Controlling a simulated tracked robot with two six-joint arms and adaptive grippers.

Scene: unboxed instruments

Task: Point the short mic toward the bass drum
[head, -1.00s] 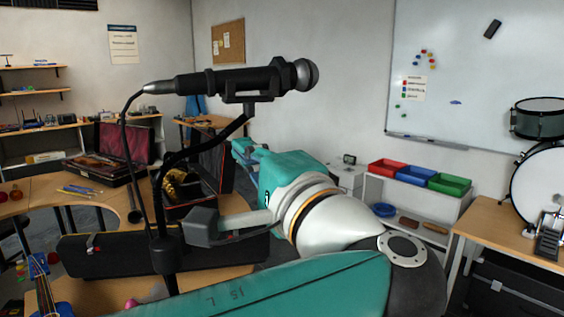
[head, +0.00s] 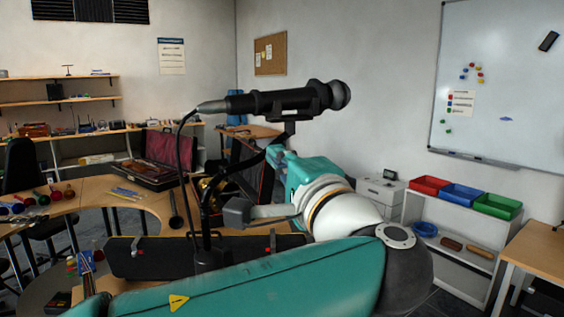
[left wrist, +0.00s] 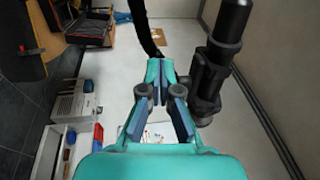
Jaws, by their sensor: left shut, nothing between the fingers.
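The short mic (head: 283,102) is black with a rounded head facing right in the head view. It sits in a clip on a black stand (head: 208,215), its cable hanging from the left end. My left gripper (head: 277,155) is just below the mic and clip, its fingers partly hidden. In the left wrist view, the left gripper (left wrist: 160,88) is shut and empty, with the mic (left wrist: 226,45) close beside it on the right. I cannot tell whether they touch. The bass drum is not in view. My right gripper is not in view.
A low white shelf holds red (head: 429,185), blue (head: 463,194) and green (head: 498,206) bins at the right. A wooden table (head: 545,245) stands at the right edge. Open instrument cases, one on a curved table (head: 90,190), are behind the stand. A whiteboard (head: 500,70) hangs on the wall.

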